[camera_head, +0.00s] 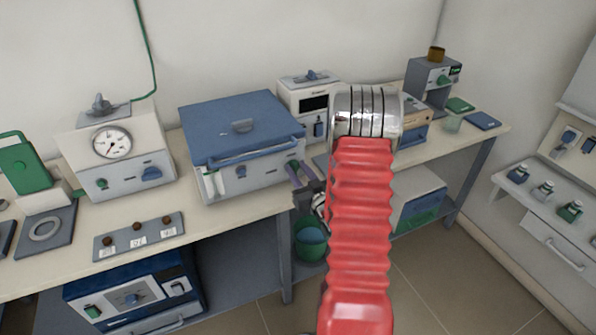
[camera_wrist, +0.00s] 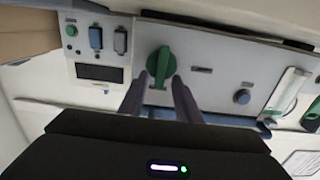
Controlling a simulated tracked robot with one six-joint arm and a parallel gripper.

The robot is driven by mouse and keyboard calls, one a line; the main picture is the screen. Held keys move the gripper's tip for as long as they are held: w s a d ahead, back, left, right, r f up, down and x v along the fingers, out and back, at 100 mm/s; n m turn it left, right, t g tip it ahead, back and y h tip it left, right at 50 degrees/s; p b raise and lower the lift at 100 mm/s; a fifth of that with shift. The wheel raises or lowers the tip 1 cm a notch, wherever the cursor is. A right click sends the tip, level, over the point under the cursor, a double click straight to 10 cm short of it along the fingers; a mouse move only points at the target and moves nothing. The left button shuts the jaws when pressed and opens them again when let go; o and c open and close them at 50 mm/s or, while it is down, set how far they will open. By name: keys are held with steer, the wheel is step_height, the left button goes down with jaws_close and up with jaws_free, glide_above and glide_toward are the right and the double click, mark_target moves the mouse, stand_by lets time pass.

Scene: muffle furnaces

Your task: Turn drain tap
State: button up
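The drain tap appears to be the green knob (camera_wrist: 161,65) on a pale front panel in the wrist view. It has a round base and an elongated grip running roughly up and down in that view. My gripper (camera_wrist: 157,80) has its two dark fingers apart, one on each side of the knob's lower end; I cannot tell whether they touch it. In the head view my gripper (camera_head: 298,170) is at the right end of the front of the blue-lidded bath (camera_head: 245,130).
A blue knob (camera_wrist: 242,96) and a green-striped gauge (camera_wrist: 287,95) are on the same panel. A white switch box (camera_head: 304,98) stands behind the bath's right end. A dial unit (camera_head: 113,148) stands to its left. A green bucket (camera_head: 310,243) is below.

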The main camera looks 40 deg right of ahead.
jaws_close()
